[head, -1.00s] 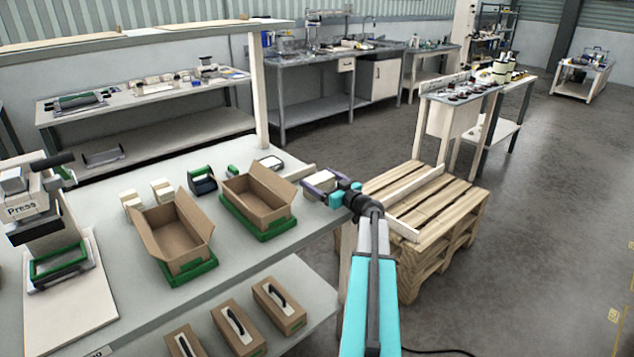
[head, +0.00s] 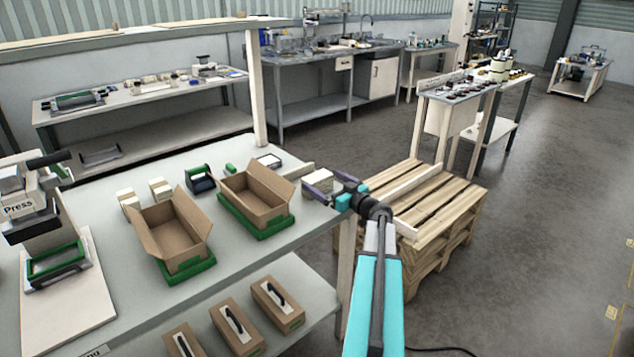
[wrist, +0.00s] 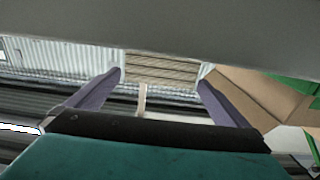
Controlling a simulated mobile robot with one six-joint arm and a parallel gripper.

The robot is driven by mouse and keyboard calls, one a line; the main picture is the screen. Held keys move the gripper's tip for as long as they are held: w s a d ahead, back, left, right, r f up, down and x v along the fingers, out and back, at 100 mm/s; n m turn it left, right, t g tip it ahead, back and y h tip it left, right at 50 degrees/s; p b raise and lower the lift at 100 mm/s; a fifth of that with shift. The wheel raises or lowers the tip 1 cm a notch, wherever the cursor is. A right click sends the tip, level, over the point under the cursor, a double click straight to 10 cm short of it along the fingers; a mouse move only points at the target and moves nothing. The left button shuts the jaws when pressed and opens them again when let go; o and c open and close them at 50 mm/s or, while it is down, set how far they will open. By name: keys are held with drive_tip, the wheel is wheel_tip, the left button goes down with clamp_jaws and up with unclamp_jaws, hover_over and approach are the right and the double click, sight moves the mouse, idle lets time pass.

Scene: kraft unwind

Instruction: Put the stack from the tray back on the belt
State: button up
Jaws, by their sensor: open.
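My gripper (head: 314,186) is at the right end of the bench, its purple fingers apart. In the wrist view the fingers (wrist: 160,84) stand either side of a pale, layered-looking block (wrist: 160,68). A pale block (head: 327,184) also shows between the fingers in the head view, partly hidden by them; I cannot tell whether they touch it or what it rests on. Two similar pale stacks (head: 128,202) and (head: 160,189) stand on the bench behind the open cartons. I cannot make out a belt, or which thing is the tray.
Two open cartons (head: 172,238) and (head: 257,203) sit on green bases on the bench. A press (head: 30,205) stands at the left. Several small cartons (head: 238,328) are on the lower shelf.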

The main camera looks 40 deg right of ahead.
drive_tip(key=s, duration=0.8)
drive_tip(key=shift+s+a+b, duration=0.15)
drive_tip(key=shift+a+b, duration=0.15)
drive_tip(key=shift+b, duration=0.1)
